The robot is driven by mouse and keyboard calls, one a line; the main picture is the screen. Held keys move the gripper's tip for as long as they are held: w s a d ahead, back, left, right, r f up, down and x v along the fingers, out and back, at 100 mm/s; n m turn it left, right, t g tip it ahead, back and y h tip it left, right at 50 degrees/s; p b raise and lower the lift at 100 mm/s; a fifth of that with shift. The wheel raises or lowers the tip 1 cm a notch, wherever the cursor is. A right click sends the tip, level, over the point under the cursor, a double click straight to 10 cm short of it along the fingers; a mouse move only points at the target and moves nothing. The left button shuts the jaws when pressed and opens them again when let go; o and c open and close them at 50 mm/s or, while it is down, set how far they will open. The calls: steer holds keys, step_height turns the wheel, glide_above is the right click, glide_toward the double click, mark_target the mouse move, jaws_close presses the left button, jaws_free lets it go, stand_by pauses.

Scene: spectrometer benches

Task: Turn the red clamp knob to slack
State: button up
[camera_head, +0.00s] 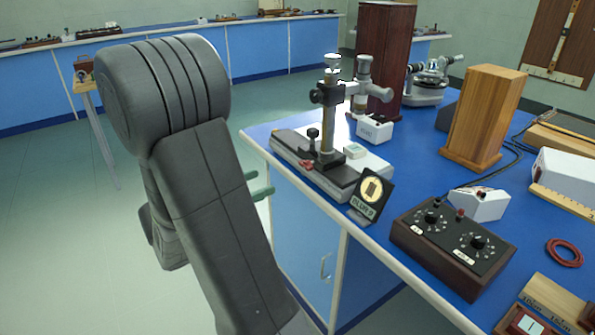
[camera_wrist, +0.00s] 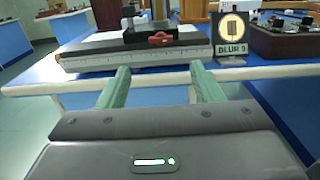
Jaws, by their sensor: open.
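The red clamp knob (camera_head: 306,164) is a small winged piece at the foot of the black upright stand, on the near side of the carriage on the grey rail (camera_head: 312,180). It also shows in the wrist view (camera_wrist: 159,39), lying level and facing me. My gripper (camera_head: 262,185) has two green fingers and is at the bench's left edge, mostly behind my arm. In the wrist view my gripper (camera_wrist: 160,80) is open and empty, its fingers pointing toward the bench edge. The knob is beyond the fingertips, roughly between them and untouched.
A brown box with dials (camera_head: 453,245) sits farther right. The microscope column (camera_head: 328,110) rises above the carriage. Open floor (camera_head: 60,230) lies left of the bench.

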mark_target(303, 166)
steer(key=b+x, duration=0.1)
steer(key=x, duration=1.1)
steer(key=shift+d, duration=0.1)
steer(key=c, duration=1)
